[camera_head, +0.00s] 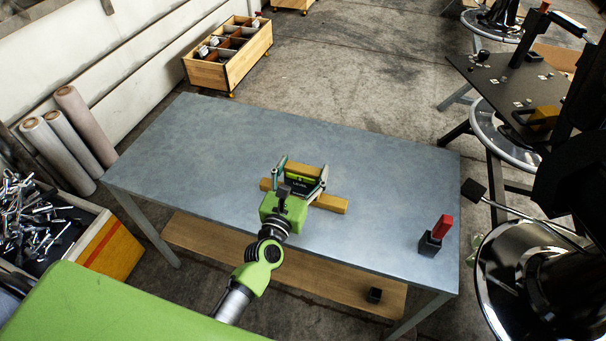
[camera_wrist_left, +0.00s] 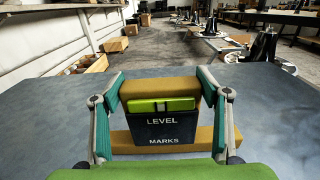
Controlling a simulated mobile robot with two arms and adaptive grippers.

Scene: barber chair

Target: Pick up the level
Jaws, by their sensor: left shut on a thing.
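The level shows as a dark plate (camera_wrist_left: 172,132) lettered LEVEL and MARKS, with a lime-green strip (camera_wrist_left: 160,104) along its top. An ochre bar (camera_wrist_left: 160,87) is right behind the strip, and I cannot tell whether they are joined. A longer ochre bar (camera_head: 331,203) lies across below; the plate hides its middle. My left gripper (camera_head: 305,173) is over the table's middle, its two fingers at either side of the level and the upper ochre bar, shut on it. In the left wrist view, the fingers (camera_wrist_left: 163,88) flank it. My right gripper is not in view.
The grey-blue table (camera_head: 200,150) is mostly clear. A black holder with a red-topped thing (camera_head: 437,237) stands near its right end. A wooden crate (camera_head: 230,60) is on the floor behind. A tool bin (camera_head: 100,245) is at left, and stools and chair parts crowd the right.

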